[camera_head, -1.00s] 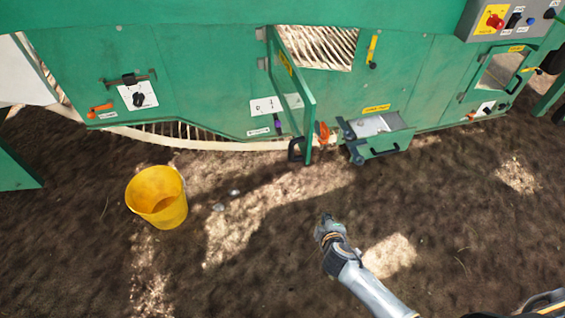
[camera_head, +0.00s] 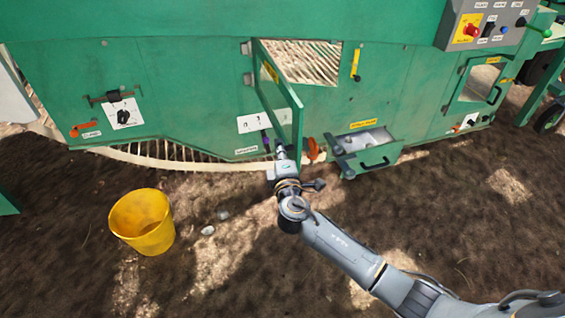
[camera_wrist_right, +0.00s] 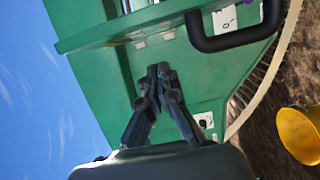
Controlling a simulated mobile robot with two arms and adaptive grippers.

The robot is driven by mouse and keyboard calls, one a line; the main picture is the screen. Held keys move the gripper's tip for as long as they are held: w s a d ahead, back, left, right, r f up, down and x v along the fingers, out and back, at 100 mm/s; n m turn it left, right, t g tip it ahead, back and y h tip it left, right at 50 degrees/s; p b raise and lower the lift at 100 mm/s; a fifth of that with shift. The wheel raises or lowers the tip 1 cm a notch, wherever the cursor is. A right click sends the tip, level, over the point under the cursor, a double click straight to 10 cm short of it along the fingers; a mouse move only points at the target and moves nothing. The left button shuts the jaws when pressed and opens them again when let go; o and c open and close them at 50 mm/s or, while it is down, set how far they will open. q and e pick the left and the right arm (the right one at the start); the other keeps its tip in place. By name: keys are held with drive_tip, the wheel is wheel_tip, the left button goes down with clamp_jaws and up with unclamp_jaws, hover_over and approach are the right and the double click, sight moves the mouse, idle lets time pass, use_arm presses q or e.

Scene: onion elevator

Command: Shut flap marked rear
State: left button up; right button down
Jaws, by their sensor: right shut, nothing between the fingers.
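A green hinged door (camera_head: 282,105) on the machine's side stands open, swung outward. It has a yellow label whose words I cannot read, so I cannot tell if this is the flap marked rear. My right gripper (camera_head: 280,152) is shut and empty, close to the door's lower edge. In the right wrist view, the shut fingers (camera_wrist_right: 160,72) point at the green panel, and a black handle (camera_wrist_right: 238,38) on a green edge is up and right of them. Whether they touch the door is unclear. My left gripper is not in view.
A green drawer-like tray (camera_head: 378,158) juts out to the right of the door, under a yellow label. A smaller windowed door (camera_head: 481,82) is farther right. A yellow bucket (camera_head: 143,222) stands on the soil at left. The front ground is open.

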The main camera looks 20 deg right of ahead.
sight(294, 144)
drive_tip(key=shift+w+d, duration=0.15)
drive_tip(key=shift+d, duration=1.85)
drive_tip(key=shift+d, duration=0.15)
